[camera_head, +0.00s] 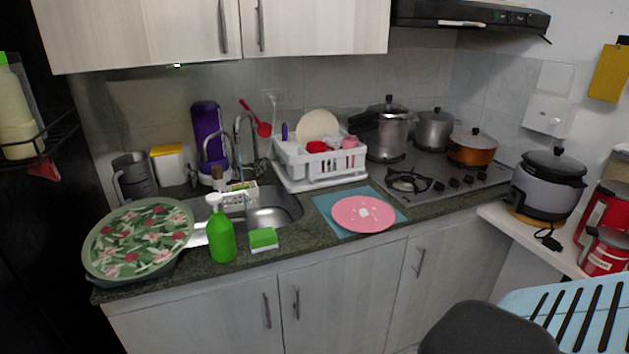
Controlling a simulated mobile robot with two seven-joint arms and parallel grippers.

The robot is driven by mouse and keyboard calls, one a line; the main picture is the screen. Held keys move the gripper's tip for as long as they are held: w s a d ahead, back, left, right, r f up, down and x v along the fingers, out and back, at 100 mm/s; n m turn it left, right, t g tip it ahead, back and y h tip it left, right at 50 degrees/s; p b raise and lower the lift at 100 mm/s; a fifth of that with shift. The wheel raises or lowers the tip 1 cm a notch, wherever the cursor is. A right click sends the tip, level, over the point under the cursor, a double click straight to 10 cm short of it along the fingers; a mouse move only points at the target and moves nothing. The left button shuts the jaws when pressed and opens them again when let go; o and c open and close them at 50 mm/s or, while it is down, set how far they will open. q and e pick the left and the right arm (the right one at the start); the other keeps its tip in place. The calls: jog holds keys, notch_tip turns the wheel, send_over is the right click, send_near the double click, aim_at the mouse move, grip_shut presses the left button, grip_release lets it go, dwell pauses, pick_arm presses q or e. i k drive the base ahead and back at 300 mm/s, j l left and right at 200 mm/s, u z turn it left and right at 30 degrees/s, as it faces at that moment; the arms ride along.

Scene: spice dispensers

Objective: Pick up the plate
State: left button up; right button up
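A pink round plate (363,214) lies flat on a blue mat (324,203) on the counter, right of the sink and near the front edge. A small whitish patch shows at its middle; I cannot tell whether it is a print or something lying on it. A cream plate (317,125) stands upright in the white dish rack (322,168) behind it. Neither of my grippers is in view.
The sink (275,208), a green soap bottle (220,232), a green sponge (263,238) and a large floral tray (140,238) are to the left. A stove (445,178) with pots is to the right. A dark rounded shape and a blue slatted chair back (575,310) fill the lower right.

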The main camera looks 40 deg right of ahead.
aim_at(360, 214)
jog(key=l+z, duration=0.1)
jog(key=z, duration=1.6)
jog(key=i+l, duration=0.3)
jog(key=i, duration=0.2)
jog(key=i+l, duration=0.25)
jog(key=i, duration=0.3)
